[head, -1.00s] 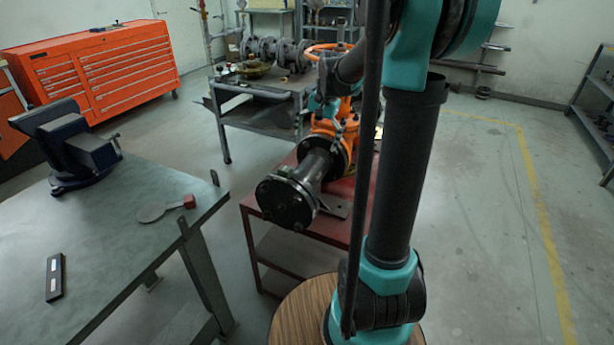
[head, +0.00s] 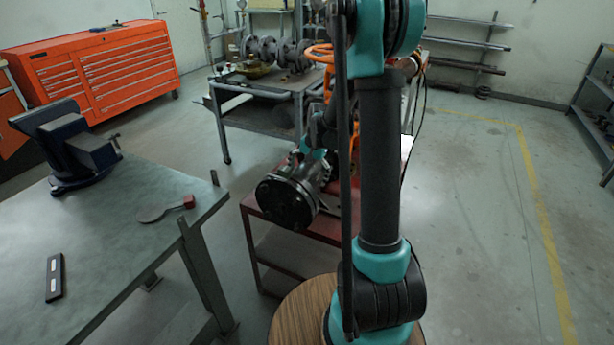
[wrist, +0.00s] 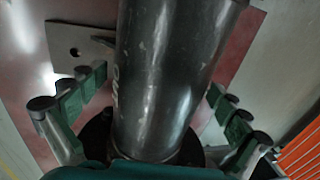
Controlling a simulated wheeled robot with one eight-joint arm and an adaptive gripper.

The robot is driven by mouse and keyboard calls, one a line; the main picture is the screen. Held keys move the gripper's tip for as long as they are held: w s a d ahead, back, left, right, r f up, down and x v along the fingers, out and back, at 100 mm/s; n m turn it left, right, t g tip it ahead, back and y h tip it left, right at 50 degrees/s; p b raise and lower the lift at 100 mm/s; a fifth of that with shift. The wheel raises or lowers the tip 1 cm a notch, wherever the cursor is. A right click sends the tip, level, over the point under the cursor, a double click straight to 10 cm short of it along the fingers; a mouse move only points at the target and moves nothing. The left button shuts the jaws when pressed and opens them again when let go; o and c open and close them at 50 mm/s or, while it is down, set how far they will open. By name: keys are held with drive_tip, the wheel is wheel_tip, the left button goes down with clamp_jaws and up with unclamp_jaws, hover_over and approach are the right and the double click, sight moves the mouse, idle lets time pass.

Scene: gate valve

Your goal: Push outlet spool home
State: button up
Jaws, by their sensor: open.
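The outlet spool (head: 284,201) is a dark metal pipe, its round end flange facing me in the head view; my arm covers part of it. The orange gate valve (head: 327,82) is behind, mostly hidden by my arm. In the wrist view the spool's pipe (wrist: 165,70) runs through the middle, with a dark flange (wrist: 97,135) near the bottom. My gripper (wrist: 155,88) is open, one finger on each side of the pipe, with visible gaps. In the head view it is largely hidden at the spool. The joint between spool and valve is hidden.
The spool lies over a red cart (head: 322,226). A grey plate with a hole (wrist: 75,50) lies on the cart. The workbench (head: 110,235) with a blue vise (head: 75,150) is at left. A grey table (head: 250,122) stands behind. Floor at right is clear.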

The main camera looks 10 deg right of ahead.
drive_tip(key=c, duration=1.5)
drive_tip(key=shift+w+d, duration=0.45)
drive_tip(key=shift+w, duration=0.2)
drive_tip(key=shift+c, duration=0.2)
drive_tip(key=o, duration=1.5)
drive_tip(key=shift+o, duration=0.2)
drive_tip(key=r, duration=0.4)
drive_tip(key=s+d+r, duration=0.1)
drive_tip(key=r, duration=0.6)
drive_tip(key=shift+s+d+r, duration=0.25)
drive_tip(key=shift+d+r, duration=0.1)
drive_tip(key=shift+d, duration=0.05)
